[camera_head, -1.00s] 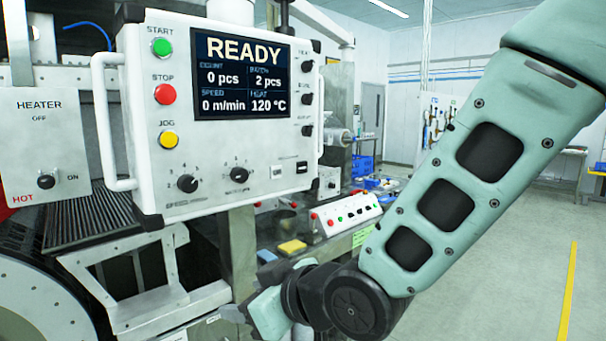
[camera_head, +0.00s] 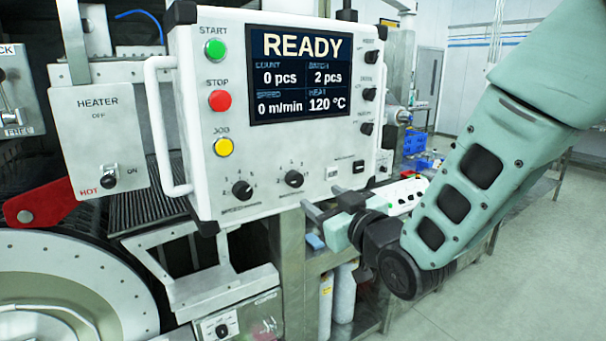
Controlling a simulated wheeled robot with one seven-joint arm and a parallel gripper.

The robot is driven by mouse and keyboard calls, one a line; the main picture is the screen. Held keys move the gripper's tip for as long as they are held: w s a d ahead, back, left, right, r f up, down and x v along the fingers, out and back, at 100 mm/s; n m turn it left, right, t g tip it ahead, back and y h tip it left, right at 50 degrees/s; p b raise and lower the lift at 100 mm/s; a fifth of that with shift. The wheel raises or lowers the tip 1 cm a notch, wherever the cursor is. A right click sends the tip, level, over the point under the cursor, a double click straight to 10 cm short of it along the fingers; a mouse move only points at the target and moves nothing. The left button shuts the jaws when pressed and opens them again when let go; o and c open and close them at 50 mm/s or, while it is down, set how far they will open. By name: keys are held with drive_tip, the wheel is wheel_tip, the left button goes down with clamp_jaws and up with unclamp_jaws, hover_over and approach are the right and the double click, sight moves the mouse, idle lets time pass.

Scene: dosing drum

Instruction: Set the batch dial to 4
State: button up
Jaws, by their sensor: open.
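The white control panel (camera_head: 275,150) hangs at the centre. Its screen (camera_head: 298,74) reads READY, with batch at 2 pcs. Two black dials sit low on the panel's front. The right one (camera_head: 294,179) appears to be the batch dial; its small label is too blurred to read surely. The left dial (camera_head: 242,190) appears to be the speed dial. My gripper (camera_head: 321,201) is open and empty, just right of and slightly below the right dial. Its fingers point left, near the panel's lower edge, and seem apart from the dial.
Green start (camera_head: 215,50), red stop (camera_head: 220,100) and yellow jog (camera_head: 223,147) buttons line the panel's left side. A white handle (camera_head: 165,130) sticks out there. Several small knobs sit on the right side. A heater box (camera_head: 98,140) stands at left. The floor at right is clear.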

sight(298, 182)
drive_tip(key=p+x, duration=0.3)
drive_tip(key=x, duration=0.4)
drive_tip(key=shift+w+a+r, duration=0.15)
drive_tip(key=shift+w+a, duration=0.05)
drive_tip(key=shift+w, duration=0.15)
drive_tip(key=shift+w+a+p, duration=0.35)
drive_tip(key=shift+w+p, duration=0.1)
drive_tip(key=shift+w, duration=0.15)
drive_tip(key=shift+c, duration=0.3)
drive_tip(key=c, duration=0.9)
